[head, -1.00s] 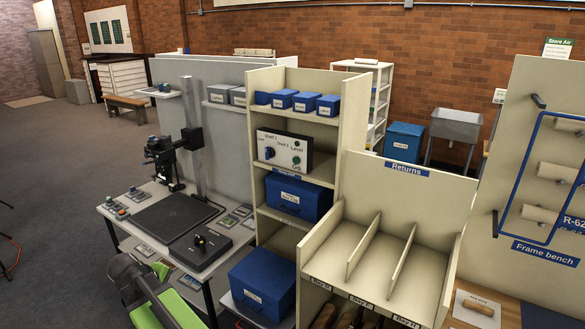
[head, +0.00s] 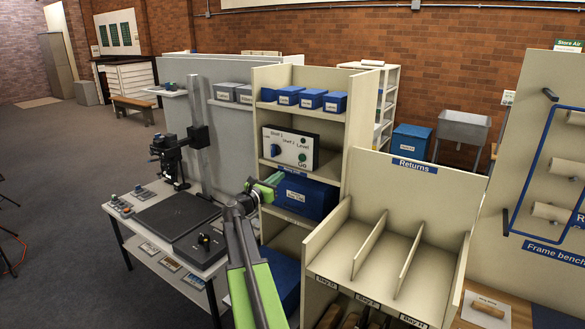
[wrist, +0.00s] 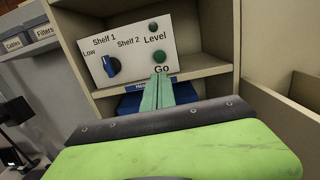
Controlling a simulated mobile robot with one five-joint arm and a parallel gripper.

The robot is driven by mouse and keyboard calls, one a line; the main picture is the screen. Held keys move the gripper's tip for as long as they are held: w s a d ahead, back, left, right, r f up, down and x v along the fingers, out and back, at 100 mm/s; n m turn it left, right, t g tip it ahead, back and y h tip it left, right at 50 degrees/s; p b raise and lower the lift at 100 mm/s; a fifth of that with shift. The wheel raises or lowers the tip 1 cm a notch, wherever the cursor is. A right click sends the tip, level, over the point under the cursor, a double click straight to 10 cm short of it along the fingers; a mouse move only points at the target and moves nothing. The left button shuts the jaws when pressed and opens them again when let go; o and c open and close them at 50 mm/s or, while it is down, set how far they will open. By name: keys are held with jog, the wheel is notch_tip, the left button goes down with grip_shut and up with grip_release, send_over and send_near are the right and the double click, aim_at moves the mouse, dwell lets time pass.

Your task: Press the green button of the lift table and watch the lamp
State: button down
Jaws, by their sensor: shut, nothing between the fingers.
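A white control panel (head: 277,135) stands on a shelf of the cream rack. The wrist view shows its green Go button (wrist: 159,57) at the lower right. The small round lamp (wrist: 153,27) marked Level sits above it, dark green and apparently unlit. A blue knob (wrist: 111,66) at the left points up, between the Low and Shelf 1 marks. My gripper (head: 274,181) is shut and empty, in front of the rack and lower than the panel. In the wrist view its green fingers (wrist: 158,80) end just below the Go label, apart from the button in the picture.
A blue box (head: 310,199) sits on the shelf below the panel, partly behind my gripper. Small blue boxes (head: 311,99) line the shelf above. The Returns rack (head: 398,205) stands close on the right. A table with a black plate (head: 177,217) is on the left.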

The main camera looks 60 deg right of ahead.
aim_at(301, 159)
jog(key=d, duration=0.9)
jog(key=d+r+p, duration=0.1)
jog(key=d, duration=0.3)
jog(key=shift+d, duration=0.25)
